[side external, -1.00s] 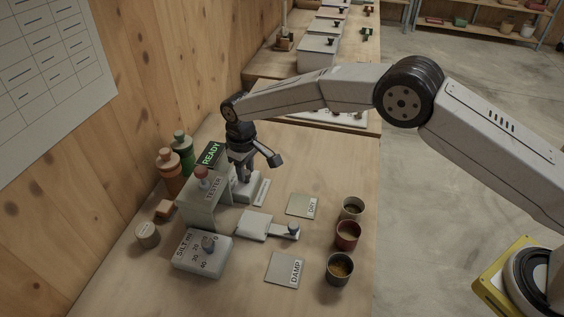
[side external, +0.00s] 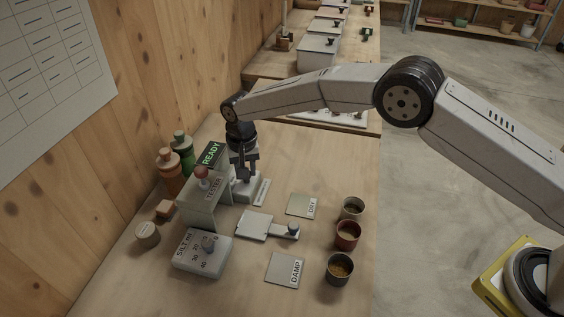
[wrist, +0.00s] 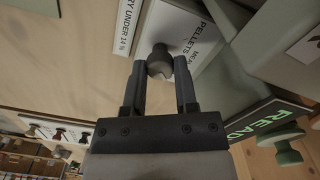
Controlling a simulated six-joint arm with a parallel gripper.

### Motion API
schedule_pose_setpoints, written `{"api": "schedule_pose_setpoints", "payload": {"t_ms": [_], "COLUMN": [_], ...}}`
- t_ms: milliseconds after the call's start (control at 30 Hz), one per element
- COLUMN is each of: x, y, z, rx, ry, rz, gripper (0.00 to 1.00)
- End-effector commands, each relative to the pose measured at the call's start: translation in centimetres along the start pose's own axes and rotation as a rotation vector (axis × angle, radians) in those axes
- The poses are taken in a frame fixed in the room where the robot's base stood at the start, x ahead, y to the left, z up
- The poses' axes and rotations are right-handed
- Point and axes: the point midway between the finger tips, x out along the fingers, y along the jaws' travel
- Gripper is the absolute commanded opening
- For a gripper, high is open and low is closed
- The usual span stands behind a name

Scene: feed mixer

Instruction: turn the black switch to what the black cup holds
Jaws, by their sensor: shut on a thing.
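The black switch is a dark knob (wrist: 160,62) on a pale box (side external: 248,187) beside the tester; in the wrist view the box's label reads "PELLETS" and a second, partly hidden word. My gripper (wrist: 160,72) has a finger on each side of the knob and is shut on it. In the side view my gripper (side external: 245,178) comes down over the box and hides the knob. The black cup (side external: 339,280) stands upright at the front right, with brownish-gold contents (side external: 340,267); their grain is too small to tell.
A red cup (side external: 347,243) and an olive-grey cup (side external: 352,214) stand behind the black cup. Cards marked DRY (side external: 301,205) and DAMP (side external: 284,270) lie left of them. The tester (side external: 205,200), its READY screen (side external: 211,154) and two bottles crowd my gripper's left.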

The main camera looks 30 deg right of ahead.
Motion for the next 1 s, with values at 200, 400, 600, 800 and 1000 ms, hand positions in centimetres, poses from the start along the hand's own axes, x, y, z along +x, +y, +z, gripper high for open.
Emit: {"api": "schedule_pose_setpoints", "payload": {"t_ms": [200,400,600,800,1000], "x": [-0.10,-0.10,-0.10,-0.05,-0.12], "y": [-0.03,-0.03,-0.03,-0.01,-0.01], "z": [-0.04,-0.05,-0.06,-0.03,-0.02], "rx": [0.033,0.035,0.035,0.033,0.033], "ry": [0.002,0.002,0.002,0.001,0.001], "rz": [-0.001,-0.002,-0.002,-0.001,-0.001], "gripper": [0.00,0.00,0.58,0.72,0.72]}}
